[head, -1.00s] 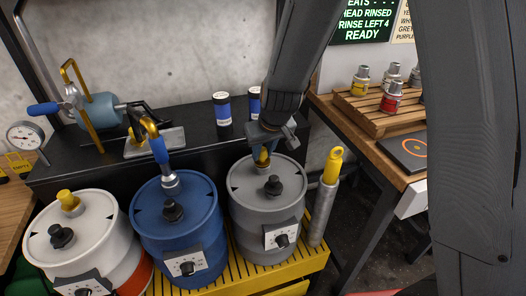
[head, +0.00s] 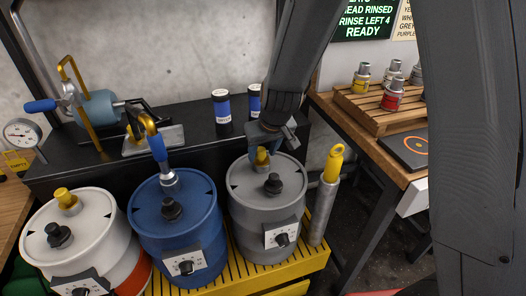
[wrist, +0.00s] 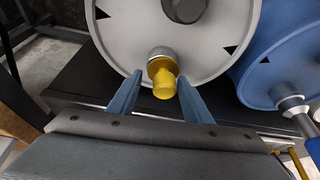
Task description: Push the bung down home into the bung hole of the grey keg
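The grey keg (head: 248,215) stands on the yellow pallet, right of the blue keg (head: 180,235). The yellow bung (head: 262,158) stands upright at the far edge of its lid. In the wrist view the bung (wrist: 164,84) sits at a silver collar on the grey lid (wrist: 125,28); how deep it sits I cannot tell. My gripper (head: 268,140) is right at the bung and hides part of it in the head view. In the wrist view its two blue fingers (wrist: 159,84) stand apart, one on each side of the bung, with visible gaps.
A black cap (head: 273,184) is on the grey lid. A grey cylinder with a yellow handle (head: 328,195) stands close on the right. A dark bench (head: 185,150) with blue-banded cans is behind. A white keg (head: 75,235) stands at far left.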

